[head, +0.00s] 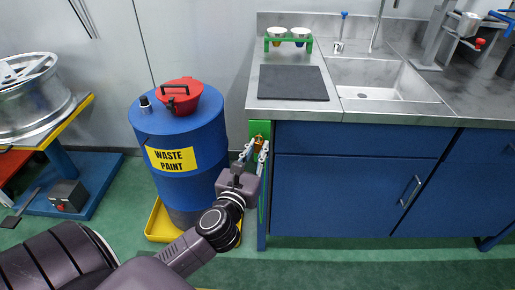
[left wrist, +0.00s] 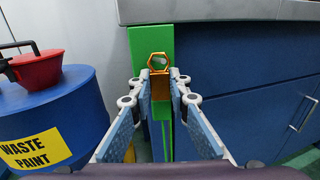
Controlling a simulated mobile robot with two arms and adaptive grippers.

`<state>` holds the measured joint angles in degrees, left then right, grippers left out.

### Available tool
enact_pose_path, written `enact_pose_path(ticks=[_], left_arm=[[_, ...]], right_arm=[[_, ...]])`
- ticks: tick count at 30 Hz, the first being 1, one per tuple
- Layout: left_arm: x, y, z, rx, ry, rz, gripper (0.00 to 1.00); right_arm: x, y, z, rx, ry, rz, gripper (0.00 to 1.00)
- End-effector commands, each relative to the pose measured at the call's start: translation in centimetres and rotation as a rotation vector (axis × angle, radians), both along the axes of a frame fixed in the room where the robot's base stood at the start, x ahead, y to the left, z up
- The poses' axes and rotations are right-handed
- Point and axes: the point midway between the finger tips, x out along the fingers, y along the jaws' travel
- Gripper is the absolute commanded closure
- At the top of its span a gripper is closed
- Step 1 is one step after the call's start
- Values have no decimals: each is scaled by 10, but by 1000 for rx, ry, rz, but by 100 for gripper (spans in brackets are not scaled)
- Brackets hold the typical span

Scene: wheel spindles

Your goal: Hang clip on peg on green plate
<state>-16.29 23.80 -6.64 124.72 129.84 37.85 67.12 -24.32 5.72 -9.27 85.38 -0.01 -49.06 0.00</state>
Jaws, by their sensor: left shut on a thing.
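The green plate (head: 260,127) is an upright panel at the left end of the blue cabinet, just below the steel counter; it also shows in the left wrist view (left wrist: 139,45). My left gripper (head: 254,153) is in front of the plate, its fingertips (left wrist: 161,82) shut on the orange clip (head: 258,141). The clip's hexagonal ring (left wrist: 151,67) stands upright above the fingertips, against the plate in the picture. A small pale spot shows inside the ring; I cannot tell whether it is the peg or whether the ring is around it. My right gripper is out of view.
A blue waste paint drum (head: 190,130) with a red funnel (head: 186,97) stands left of my gripper, in a yellow tray (head: 157,222). The steel counter edge (head: 350,116) overhangs just above the plate. A dark mat (head: 292,83) and a sink (head: 385,82) are on the counter.

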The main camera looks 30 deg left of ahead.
Motion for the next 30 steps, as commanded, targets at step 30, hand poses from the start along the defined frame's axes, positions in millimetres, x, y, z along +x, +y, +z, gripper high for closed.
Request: enact_pose_path(ticks=[30], left_arm=[[-8, -3, -1, -2, 1, -1, 63]], right_arm=[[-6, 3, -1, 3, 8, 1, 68]])
